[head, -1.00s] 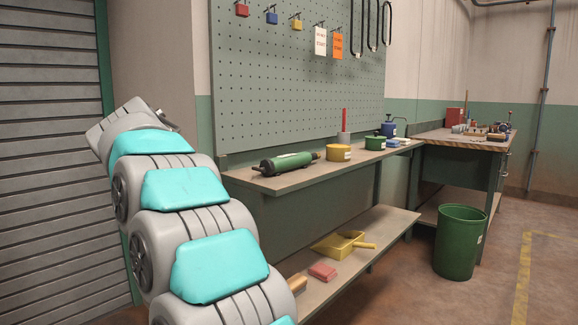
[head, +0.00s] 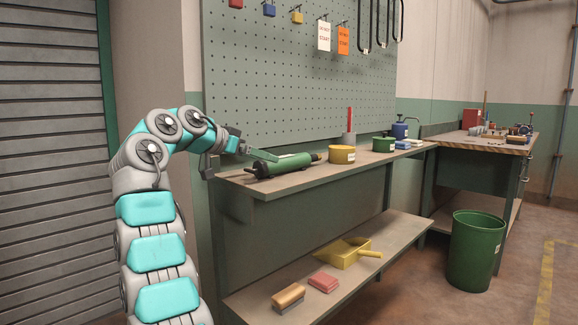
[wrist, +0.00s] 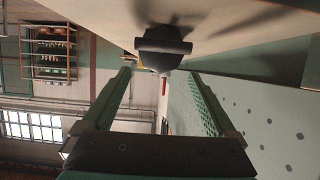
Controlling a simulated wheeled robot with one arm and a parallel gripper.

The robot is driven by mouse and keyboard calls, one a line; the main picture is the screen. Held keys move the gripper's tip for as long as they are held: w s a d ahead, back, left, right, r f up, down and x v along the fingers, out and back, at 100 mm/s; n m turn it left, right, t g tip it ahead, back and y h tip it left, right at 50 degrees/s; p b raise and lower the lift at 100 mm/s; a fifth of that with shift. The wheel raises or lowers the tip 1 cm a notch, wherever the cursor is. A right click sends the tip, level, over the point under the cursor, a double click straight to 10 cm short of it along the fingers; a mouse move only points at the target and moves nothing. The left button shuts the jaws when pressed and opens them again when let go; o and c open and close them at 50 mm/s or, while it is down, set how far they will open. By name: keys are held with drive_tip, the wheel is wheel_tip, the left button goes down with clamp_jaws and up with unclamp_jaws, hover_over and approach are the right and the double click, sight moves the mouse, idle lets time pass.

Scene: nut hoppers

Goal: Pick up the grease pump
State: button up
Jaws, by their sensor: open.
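The grease pump (head: 287,165) is a green cylinder with dark ends, lying on its side on the near end of the long bench top. In the wrist view, its dark round end with a crossbar (wrist: 164,47) faces me, near the fingertips. My gripper (head: 243,150) is at the left end of the pump in the head view, at about bench height. In the wrist view my gripper (wrist: 160,74) is open, its two green fingers apart with nothing held between them. Whether a finger touches the pump cannot be told.
The bench top (head: 322,172) also bears a yellow tub (head: 341,155), a green tub (head: 383,145) and a blue can (head: 400,130). A pegboard (head: 300,80) rises behind. A green bin (head: 474,255) stands right.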

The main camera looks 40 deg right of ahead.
sight(281, 165)
drive_tip(key=x, duration=0.7)
drive_tip(key=shift+d+p, duration=0.25)
drive_tip(key=shift+p, duration=0.1)
clamp_jaws()
idle(0.5)
